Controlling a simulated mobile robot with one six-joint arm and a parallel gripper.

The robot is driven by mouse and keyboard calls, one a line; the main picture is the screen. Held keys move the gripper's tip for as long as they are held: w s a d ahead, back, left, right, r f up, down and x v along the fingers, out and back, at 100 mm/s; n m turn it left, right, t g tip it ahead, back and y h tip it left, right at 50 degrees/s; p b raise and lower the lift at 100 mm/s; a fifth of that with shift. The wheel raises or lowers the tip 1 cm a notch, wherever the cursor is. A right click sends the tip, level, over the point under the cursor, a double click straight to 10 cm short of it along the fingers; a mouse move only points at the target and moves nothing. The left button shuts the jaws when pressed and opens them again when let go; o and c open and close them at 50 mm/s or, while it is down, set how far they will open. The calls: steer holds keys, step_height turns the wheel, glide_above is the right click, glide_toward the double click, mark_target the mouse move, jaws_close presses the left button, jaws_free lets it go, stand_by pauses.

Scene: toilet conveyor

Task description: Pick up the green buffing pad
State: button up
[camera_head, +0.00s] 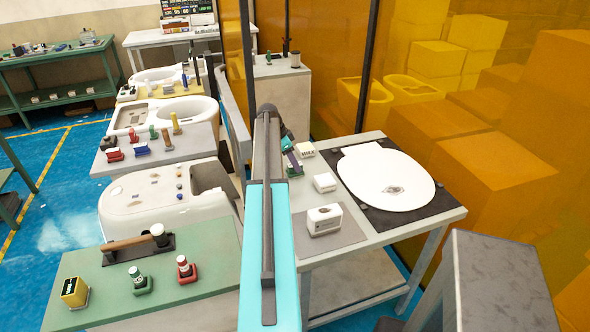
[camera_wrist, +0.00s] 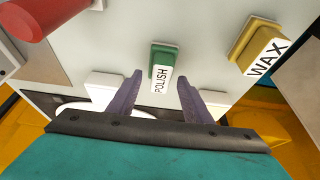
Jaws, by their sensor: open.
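Nothing is held, and I cannot tell how far the tips are from the pad. In the head view my gripper (camera_head: 294,164) is over the far left part of the table (camera_head: 355,248), and my arm hides much of that area. I cannot make out the pad clearly there.
A yellow pad marked "WAX" (camera_wrist: 260,46) stands right of the green pad. A red cylinder (camera_wrist: 42,14) is at the upper left. White blocks (camera_head: 324,182) and a toilet seat (camera_head: 385,178) on a dark mat share the table. A conveyor with toilet parts (camera_head: 160,193) runs left.

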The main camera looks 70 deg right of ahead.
steer(key=shift+x, duration=1.05)
steer(key=shift+c, duration=0.2)
steer(key=c, duration=0.9)
steer(key=shift+r, duration=0.15)
steer(key=shift+r+b, duration=1.45)
steer(key=shift+r, duration=3.45)
